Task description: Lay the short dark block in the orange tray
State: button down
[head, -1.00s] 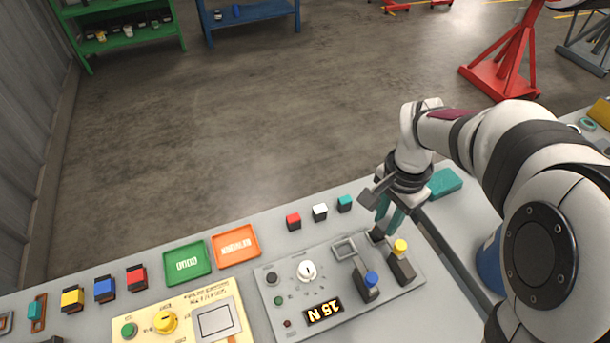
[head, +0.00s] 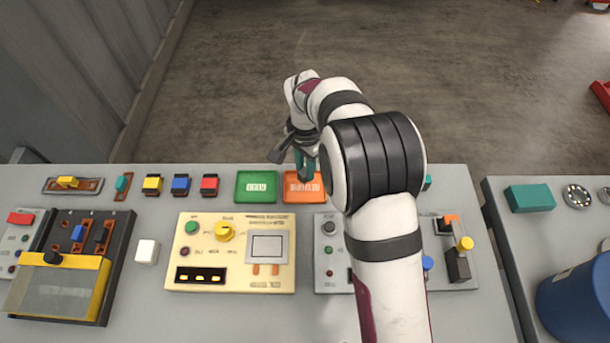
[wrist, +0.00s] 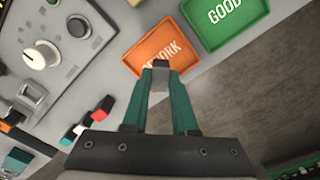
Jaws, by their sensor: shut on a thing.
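My gripper (wrist: 160,70) is shut on the short dark block (wrist: 161,65), which looks grey between the tips of the teal fingers in the wrist view. The orange tray (wrist: 172,38), marked REWORK, lies just beyond and under the fingertips there. In the head view my gripper (head: 306,177) is over the orange tray (head: 291,196), and my arm covers the tray's right part. The block cannot be made out in the head view. I cannot tell how high the block is above the tray floor, or whether it touches it.
The green tray (head: 256,187), marked GOOD, is directly left of the orange one. Red (head: 209,184), blue (head: 181,184) and yellow (head: 152,184) blocks stand farther left. A cream control panel (head: 190,262) and a grey tester panel (head: 330,283) lie nearer me.

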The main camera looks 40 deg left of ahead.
aim_at(305, 178)
notch_tip(305, 178, down, 4)
jog(key=shift+a+f, duration=0.1)
jog(key=c, duration=0.7)
grip_release()
